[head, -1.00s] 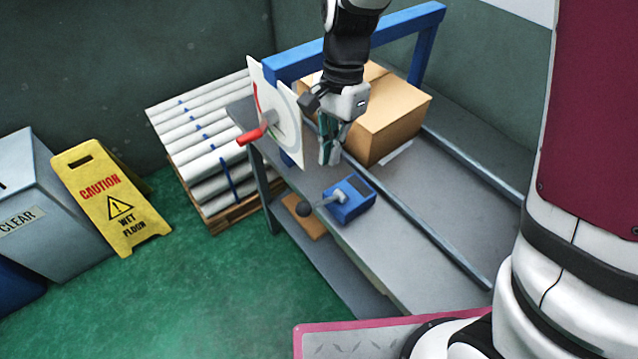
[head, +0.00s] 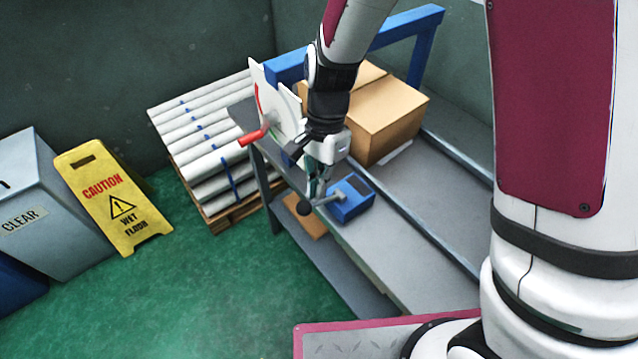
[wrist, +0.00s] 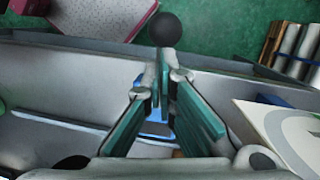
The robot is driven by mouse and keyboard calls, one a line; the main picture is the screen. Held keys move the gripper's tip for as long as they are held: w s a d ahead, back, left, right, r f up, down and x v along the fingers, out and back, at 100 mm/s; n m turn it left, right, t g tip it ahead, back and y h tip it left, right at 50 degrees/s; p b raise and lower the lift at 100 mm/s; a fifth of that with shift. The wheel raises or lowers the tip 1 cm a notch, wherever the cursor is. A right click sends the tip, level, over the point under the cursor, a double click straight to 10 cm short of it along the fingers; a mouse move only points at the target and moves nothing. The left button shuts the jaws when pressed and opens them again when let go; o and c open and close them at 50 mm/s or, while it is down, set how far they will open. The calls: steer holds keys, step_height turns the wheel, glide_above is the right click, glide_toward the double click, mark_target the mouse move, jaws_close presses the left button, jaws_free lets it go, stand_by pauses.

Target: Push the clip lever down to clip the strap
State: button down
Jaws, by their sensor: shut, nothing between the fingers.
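The clip unit (head: 350,201) is a blue box on the near edge of the grey bench. Its lever ends in a dark ball knob (head: 304,208) that sticks out past the bench edge. My gripper (head: 314,194) is shut and empty, pointing down right at the lever, close behind the knob. In the wrist view the knob (wrist: 165,29) shows just beyond my fingertips (wrist: 163,62), and part of the blue box (wrist: 155,130) shows between the fingers. I cannot tell whether the fingers touch the lever. The strap is hard to make out.
A cardboard box (head: 390,115) stands on the bench (head: 405,250) under a blue frame (head: 408,30). A white dial plate with a red handle (head: 253,137) is left of my gripper.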

mark_target(306, 207)
steer(key=shift+s+a+f+t+h+p, duration=0.2)
steer(key=shift+s+a+t+h+p, duration=0.15)
steer(key=shift+p, duration=0.35)
steer(key=shift+s+a+f+t+h+p, duration=0.35)
steer(key=shift+a+f+t+h+p, duration=0.15)
steer(key=shift+h+p, duration=0.5)
steer(key=shift+s+a+f+y+p, duration=0.1)
steer(key=shift+a+f+p, duration=0.15)
steer(key=shift+f, duration=0.25)
steer(key=shift+s+a+f+y+p, duration=0.1)
steer(key=shift+f+p, duration=0.25)
steer(key=shift+f, duration=0.15)
steer(key=shift+s+a+f+y+p, duration=0.1)
steer(key=shift+a+f+p, duration=0.15)
steer(key=shift+f, duration=0.25)
steer(key=shift+d, duration=0.1)
step_height(306, 207, up, 13)
steer(key=a, duration=0.2)
steer(key=shift+w+p, duration=0.35)
steer(key=shift+w, duration=0.05)
steer(key=shift+a+f, duration=0.1)
